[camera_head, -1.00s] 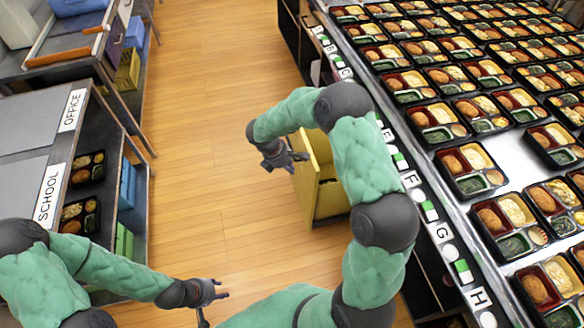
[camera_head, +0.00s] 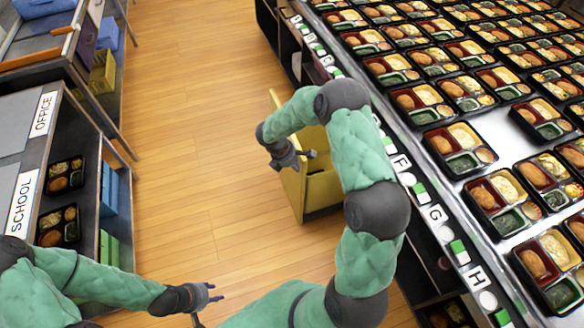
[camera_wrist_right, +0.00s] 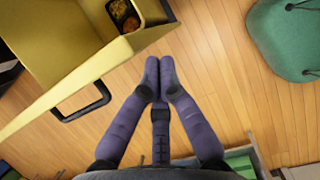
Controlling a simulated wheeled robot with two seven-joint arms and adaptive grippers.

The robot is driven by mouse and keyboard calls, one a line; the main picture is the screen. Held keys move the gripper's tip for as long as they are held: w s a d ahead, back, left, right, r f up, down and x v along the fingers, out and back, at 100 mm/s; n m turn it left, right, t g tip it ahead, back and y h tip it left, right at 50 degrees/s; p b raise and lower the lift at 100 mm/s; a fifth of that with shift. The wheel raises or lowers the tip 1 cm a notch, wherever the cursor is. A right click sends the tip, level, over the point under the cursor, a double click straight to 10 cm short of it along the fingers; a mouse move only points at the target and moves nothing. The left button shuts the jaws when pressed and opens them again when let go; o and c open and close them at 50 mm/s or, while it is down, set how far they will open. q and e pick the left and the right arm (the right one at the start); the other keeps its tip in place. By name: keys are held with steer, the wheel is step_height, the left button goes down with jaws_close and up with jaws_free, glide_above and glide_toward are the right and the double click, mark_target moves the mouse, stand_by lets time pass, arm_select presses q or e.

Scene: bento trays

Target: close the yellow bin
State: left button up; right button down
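The yellow bin (camera_head: 291,192) is pulled out from under the counter at the middle of the head view. Its front panel (camera_wrist_right: 70,75) with a black handle (camera_wrist_right: 82,103) shows in the right wrist view. A bento tray (camera_wrist_right: 124,14) lies inside. My right gripper (camera_head: 306,155) is at the upper part of the bin in the head view, covering part of it. In the right wrist view its fingertips (camera_wrist_right: 159,68) are together and empty, just outside the front panel, beside the handle. My left gripper (camera_head: 217,292) is open and empty over the floor, away from the bin.
A steel counter (camera_head: 492,222) with many bento trays stands on the right. A shelf labelled OFFICE and SCHOOL (camera_head: 22,205) stands on the left, with trays and blue and green bins inside. Wooden floor (camera_head: 190,130) lies open between them.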

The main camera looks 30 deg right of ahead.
steer(key=s+d+p, duration=0.2)
steer(key=s+d, duration=0.1)
steer(key=d, duration=1)
steer(key=s+d+p, duration=0.2)
steer(key=s+d, duration=0.1)
steer(key=d, duration=1)
steer(key=shift+s+d, duration=0.25)
steer(key=shift+d, duration=0.15)
